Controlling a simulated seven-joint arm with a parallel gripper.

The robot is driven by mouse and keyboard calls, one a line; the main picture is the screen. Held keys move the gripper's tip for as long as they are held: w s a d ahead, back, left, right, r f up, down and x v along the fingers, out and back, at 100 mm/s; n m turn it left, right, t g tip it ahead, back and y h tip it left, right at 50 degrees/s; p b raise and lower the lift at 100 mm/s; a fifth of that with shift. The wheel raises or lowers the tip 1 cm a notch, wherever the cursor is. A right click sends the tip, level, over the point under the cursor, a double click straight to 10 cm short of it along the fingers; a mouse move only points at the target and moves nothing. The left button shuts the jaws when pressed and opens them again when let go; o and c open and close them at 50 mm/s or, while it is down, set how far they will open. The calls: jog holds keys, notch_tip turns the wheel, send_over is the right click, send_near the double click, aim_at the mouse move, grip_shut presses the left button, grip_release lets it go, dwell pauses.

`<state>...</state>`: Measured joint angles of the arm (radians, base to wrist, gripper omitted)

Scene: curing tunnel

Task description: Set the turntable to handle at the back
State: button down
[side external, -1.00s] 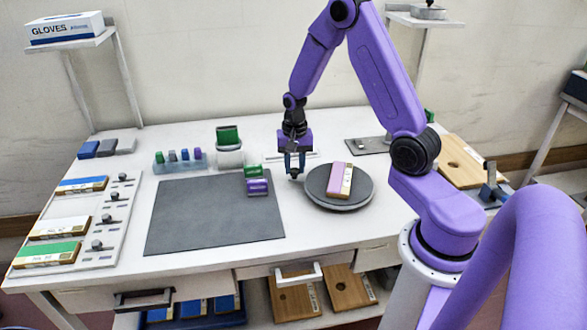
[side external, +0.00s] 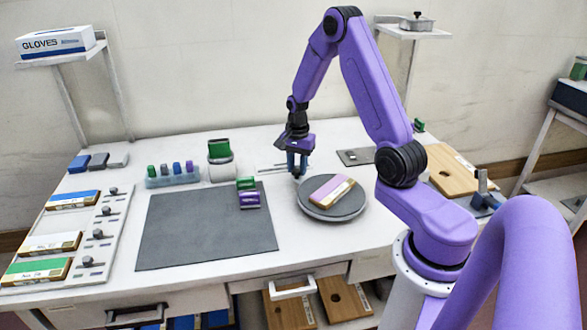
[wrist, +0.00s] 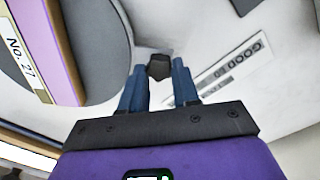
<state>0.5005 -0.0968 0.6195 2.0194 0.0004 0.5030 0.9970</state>
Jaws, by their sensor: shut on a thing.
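The turntable (side external: 350,212) is a dark grey round plate on the white bench, with a pink and cream box marked No. 27 (side external: 332,190) lying slantwise on it. It also shows in the wrist view (wrist: 108,45), at the upper left. My gripper (side external: 297,174) is low at the turntable's back-left edge, pointing down. In the wrist view its blue fingers (wrist: 159,84) are shut on a dark handle knob (wrist: 159,67) beside the plate. The knob is mostly hidden by the fingers in the side view.
A dark mat (side external: 205,230) lies to the left, with a green and purple block (side external: 249,199) at its back-right corner. A white container with a green top (side external: 221,165) stands behind it. A grey plate (side external: 356,157) lies behind the turntable.

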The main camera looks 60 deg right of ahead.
jog(key=shift+s+d+m, duration=0.25)
jog(key=shift+d+m, duration=0.4)
jog(key=shift+d, duration=0.05)
jog(key=shift+s+d+m, duration=0.2)
jog(key=shift+d+m, duration=0.5)
jog(key=shift+d, duration=0.05)
jog(key=shift+s+d+m, duration=0.25)
jog(key=shift+d+m, duration=0.4)
jog(key=shift+d, duration=0.05)
jog(key=shift+s+d+m, duration=0.6)
jog(key=shift+d+m, duration=0.15)
jog(key=shift+m, duration=0.05)
jog(key=shift+s+d+m, duration=0.55)
jog(key=shift+d+m, duration=0.15)
jog(key=shift+m, duration=0.1)
jog(key=shift+s+d, duration=0.1)
jog(key=c, duration=0.8)
grip_release()
jog(key=shift+r, duration=0.15)
notch_tip(320, 180, up, 17)
jog(key=shift+r, duration=0.1)
